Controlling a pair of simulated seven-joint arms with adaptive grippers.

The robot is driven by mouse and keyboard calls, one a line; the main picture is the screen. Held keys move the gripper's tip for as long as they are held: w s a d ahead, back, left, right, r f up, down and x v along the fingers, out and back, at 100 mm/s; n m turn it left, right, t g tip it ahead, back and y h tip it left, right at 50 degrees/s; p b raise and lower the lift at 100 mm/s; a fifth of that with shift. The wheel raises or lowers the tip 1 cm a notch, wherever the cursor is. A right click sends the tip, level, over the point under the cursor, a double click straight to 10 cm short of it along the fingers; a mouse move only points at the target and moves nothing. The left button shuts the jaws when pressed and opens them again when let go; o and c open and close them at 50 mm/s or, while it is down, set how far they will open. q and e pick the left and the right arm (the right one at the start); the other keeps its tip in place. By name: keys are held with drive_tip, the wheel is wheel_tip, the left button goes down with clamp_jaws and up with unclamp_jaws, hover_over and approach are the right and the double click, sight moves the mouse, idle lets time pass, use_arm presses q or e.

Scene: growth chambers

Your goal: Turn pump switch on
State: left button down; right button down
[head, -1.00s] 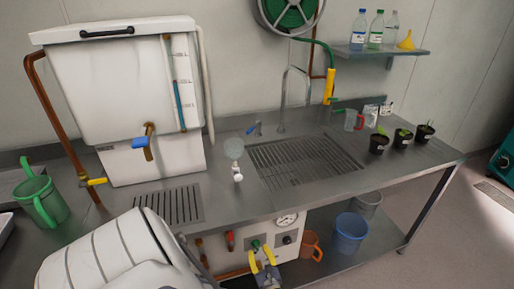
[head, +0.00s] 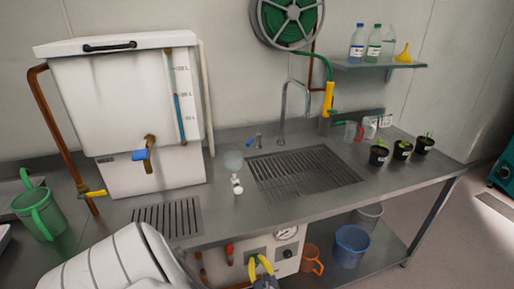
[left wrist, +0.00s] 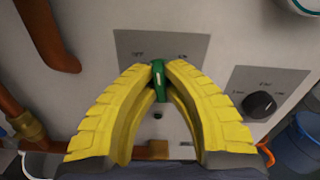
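The pump switch is a small green lever on the white panel below the counter, shown in the left wrist view (left wrist: 158,80). An OFF label lies to its left and what looks like an ON label to its right. The lever stands roughly upright between them. My left gripper (left wrist: 161,70) has two yellow fingers closed in on the lever from both sides, and they appear to touch it. In the head view the left gripper (head: 262,262) is low at the panel and mostly hides the switch. My right gripper is not in view.
A black knob (left wrist: 261,104) sits right of the switch, and a round gauge (head: 287,233) is above it. Copper pipes (left wrist: 47,35) run at the panel's left. An orange jug (head: 312,260) and a blue bucket (head: 352,247) stand on the lower shelf to the right.

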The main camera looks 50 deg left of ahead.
use_arm(q)
drive_tip(key=shift+m, duration=0.3)
drive_tip(key=m, duration=0.4)
drive_tip(key=shift+m, duration=0.4)
drive_tip(key=m, duration=0.5)
drive_tip(key=shift+m, duration=0.3)
idle(0.4)
drive_tip(key=c, duration=1.5)
unclamp_jaws()
drive_tip(key=shift+d, duration=0.15)
drive_tip(key=v, duration=1.1)
drive_tip(key=shift+s+d+f, duration=0.1)
drive_tip(key=shift+d, duration=0.25)
